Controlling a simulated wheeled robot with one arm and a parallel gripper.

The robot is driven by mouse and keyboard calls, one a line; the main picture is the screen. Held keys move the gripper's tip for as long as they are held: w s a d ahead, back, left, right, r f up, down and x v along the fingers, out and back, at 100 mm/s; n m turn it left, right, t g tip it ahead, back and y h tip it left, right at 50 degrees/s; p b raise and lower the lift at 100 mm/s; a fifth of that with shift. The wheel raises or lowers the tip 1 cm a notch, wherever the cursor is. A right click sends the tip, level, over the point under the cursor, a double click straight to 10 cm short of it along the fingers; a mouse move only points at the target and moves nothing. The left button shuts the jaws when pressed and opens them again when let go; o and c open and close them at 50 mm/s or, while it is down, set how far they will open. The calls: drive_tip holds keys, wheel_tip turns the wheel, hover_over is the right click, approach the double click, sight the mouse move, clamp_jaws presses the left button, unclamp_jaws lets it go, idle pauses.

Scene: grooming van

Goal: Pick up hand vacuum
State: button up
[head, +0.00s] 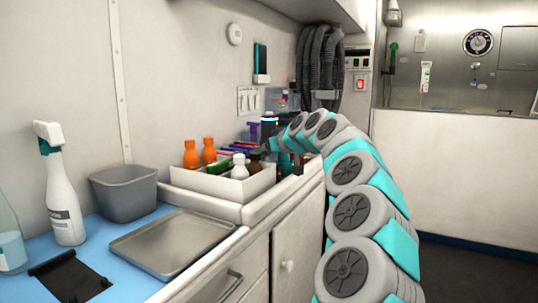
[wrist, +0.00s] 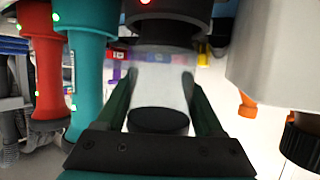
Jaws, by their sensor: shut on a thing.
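In the wrist view, my gripper (wrist: 160,82) has its two dark green fingers on either side of a pale, see-through section with a dark round end. This joins a dark upper body with a small red light; I take it to be the hand vacuum (wrist: 168,28). The fingers are shut on it. In the head view, my gripper (head: 266,146) is at the back of the counter, beyond the white tray, and is mostly hidden by my arm and small items. The vacuum cannot be made out clearly there.
Red (wrist: 46,75) and teal (wrist: 88,75) devices stand close at left in the wrist view; a large whitish container (wrist: 272,50) is close at right. In the head view, a white tray (head: 205,205) holds bottles. A metal tray (head: 172,242), grey bin (head: 125,192) and spray bottle (head: 63,195) stand nearer.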

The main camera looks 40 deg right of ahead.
clamp_jaws()
drive_tip(key=shift+r, duration=0.15)
idle(0.4)
drive_tip(key=shift+r+p, duration=0.3)
drive_tip(key=shift+r, duration=3.65)
drive_tip(key=shift+d+r, duration=0.2)
drive_tip(key=shift+r, duration=0.2)
wheel_tip(320, 180, up, 8)
drive_tip(key=p, duration=0.4)
hover_over(264, 121)
drive_tip(key=w+d, duration=0.3)
drive_tip(key=shift+w+a+r+p, duration=0.2)
drive_tip(key=shift+r+p, duration=0.15)
drive_tip(key=shift+r, duration=0.1)
